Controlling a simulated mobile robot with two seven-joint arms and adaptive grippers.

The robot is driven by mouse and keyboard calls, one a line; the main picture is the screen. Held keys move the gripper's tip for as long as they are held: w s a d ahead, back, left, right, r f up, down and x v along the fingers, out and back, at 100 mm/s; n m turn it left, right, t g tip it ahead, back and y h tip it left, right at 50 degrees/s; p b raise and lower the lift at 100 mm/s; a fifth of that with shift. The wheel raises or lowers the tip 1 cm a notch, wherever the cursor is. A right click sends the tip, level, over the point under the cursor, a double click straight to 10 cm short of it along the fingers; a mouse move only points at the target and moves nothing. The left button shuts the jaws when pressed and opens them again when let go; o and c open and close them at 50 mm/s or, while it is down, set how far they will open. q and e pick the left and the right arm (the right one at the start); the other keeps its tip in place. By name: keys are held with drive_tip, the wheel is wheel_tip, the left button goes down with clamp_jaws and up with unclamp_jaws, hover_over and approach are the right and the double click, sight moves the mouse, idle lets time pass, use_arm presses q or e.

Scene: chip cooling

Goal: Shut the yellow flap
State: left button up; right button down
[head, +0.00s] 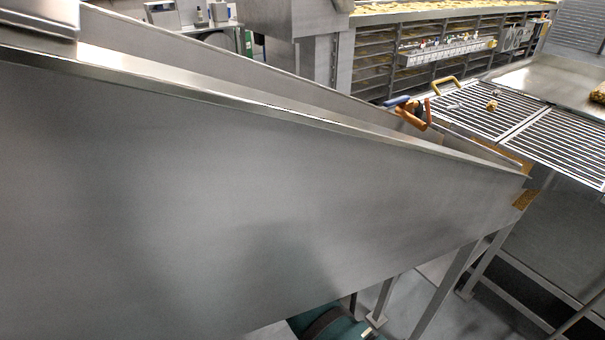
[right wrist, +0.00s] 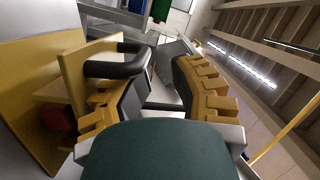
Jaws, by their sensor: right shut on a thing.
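The yellow flap (right wrist: 72,82) shows as a yellow panel at the left of the right wrist view, with a black curved handle (right wrist: 112,68) standing out from it. My right gripper (right wrist: 160,82) has its yellow ridged fingers at this handle and is shut on it; the near finger hides part of the panel's edge. The exact contact is partly hidden. In the head view I cannot make out the flap for certain. My left gripper is in neither view.
A large sloping metal chute (head: 230,190) fills the head view's left and middle. Beyond its low end lies a slatted metal grille (head: 480,112) with a yellow handle (head: 446,84). Orange and blue objects (head: 411,117) show behind the chute's rim. Racks (head: 375,75) stand behind.

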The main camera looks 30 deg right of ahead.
drive_tip(key=shift+w+a+r+t, duration=0.3)
drive_tip(key=shift+w+a, duration=0.1)
drive_tip(key=shift+w, duration=0.1)
drive_tip(key=shift+a, duration=0.2)
drive_tip(key=s+f+v, duration=0.1)
drive_tip(key=v, duration=1)
drive_tip(key=shift+r, duration=0.3)
